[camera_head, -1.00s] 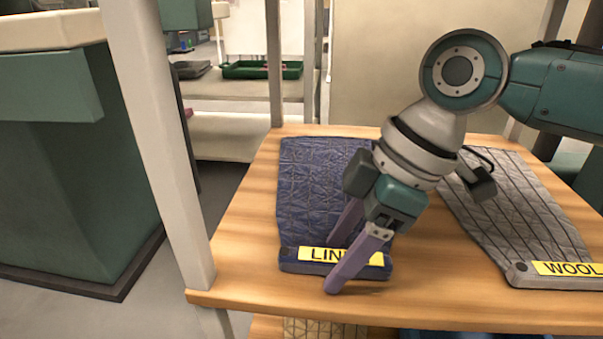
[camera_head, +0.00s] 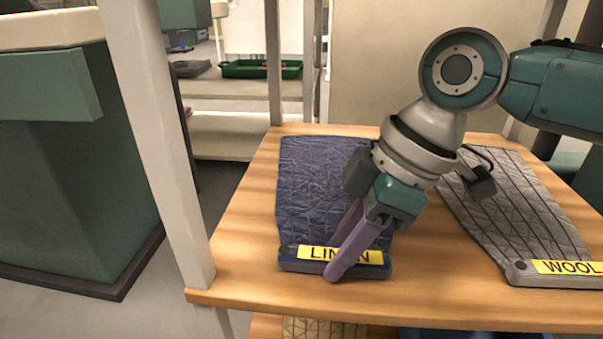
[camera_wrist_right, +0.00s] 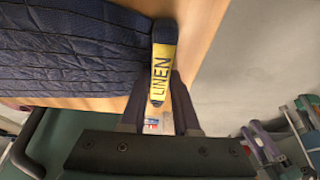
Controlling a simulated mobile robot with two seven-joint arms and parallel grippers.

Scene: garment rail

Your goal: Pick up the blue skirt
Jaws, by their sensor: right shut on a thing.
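The blue skirt (camera_head: 312,190) lies flat on the wooden shelf, its dark quilted cloth running back from a bar with a yellow LINEN label (camera_head: 372,257). The skirt also fills the upper left of the right wrist view (camera_wrist_right: 70,48). My right gripper (camera_head: 340,263) reaches down over the skirt's front end. Its purple fingers are shut on the labelled bar and hide part of the lettering. In the right wrist view, the fingers meet the bar near the LINEN label (camera_wrist_right: 163,72). The skirt still appears to rest on the shelf. My left gripper is not in view.
A grey skirt (camera_head: 515,205) with a WOOL label lies to the right on the same wooden shelf (camera_head: 245,235). A pale upright post (camera_head: 160,150) stands at the shelf's left. A lower shelf below holds a beige item (camera_head: 325,328). A green tray (camera_head: 260,69) sits far behind.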

